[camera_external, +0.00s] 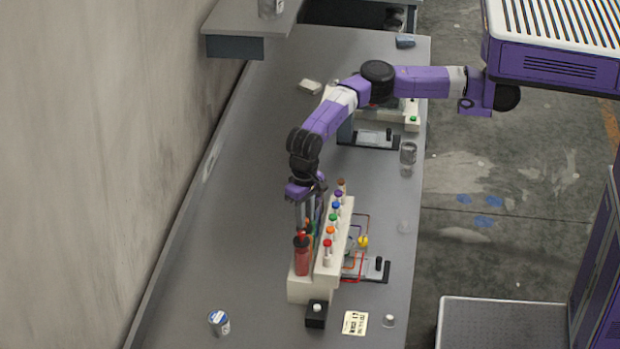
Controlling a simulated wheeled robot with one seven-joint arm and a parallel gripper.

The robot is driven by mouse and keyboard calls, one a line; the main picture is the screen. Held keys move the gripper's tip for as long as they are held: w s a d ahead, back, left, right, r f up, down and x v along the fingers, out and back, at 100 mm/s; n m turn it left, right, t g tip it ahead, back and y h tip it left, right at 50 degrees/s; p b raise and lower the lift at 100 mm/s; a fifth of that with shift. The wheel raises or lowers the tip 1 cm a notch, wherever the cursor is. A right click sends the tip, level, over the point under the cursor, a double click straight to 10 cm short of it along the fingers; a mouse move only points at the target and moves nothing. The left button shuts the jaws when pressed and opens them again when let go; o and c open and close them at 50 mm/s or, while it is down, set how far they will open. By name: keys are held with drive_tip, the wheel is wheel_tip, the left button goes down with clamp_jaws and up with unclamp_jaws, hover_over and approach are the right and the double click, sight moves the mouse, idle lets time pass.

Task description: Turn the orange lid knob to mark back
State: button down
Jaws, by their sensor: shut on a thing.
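A pale rack (302,291) on the bench holds a row of coloured bottles on its left side. The red bottle (302,259) stands nearest the camera, with an orange bottle (310,243) just behind it. My gripper (306,229) points down at the top of the orange bottle, its fingers shut on the orange lid knob. The knob is mostly hidden by the fingers and the red bottle's top, and its pointer and marks are too small to read.
A row of small colour-capped vials, one orange-capped (331,231), stands close right of my gripper. A black box (316,314), a label card (355,323) and a blue-lidded jar (219,322) lie in front. The bench (220,255) is clear to the left.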

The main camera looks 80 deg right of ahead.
drive_tip(key=n, duration=0.4)
drive_tip(key=shift+r+n, duration=0.1)
drive_tip(key=shift+n, duration=0.2)
drive_tip(key=n, duration=0.4)
drive_tip(key=shift+n, duration=0.4)
drive_tip(key=c, duration=1.3)
unclamp_jaws()
drive_tip(key=shift+r+b, duration=0.8)
drive_tip(key=shift+r, duration=3.05)
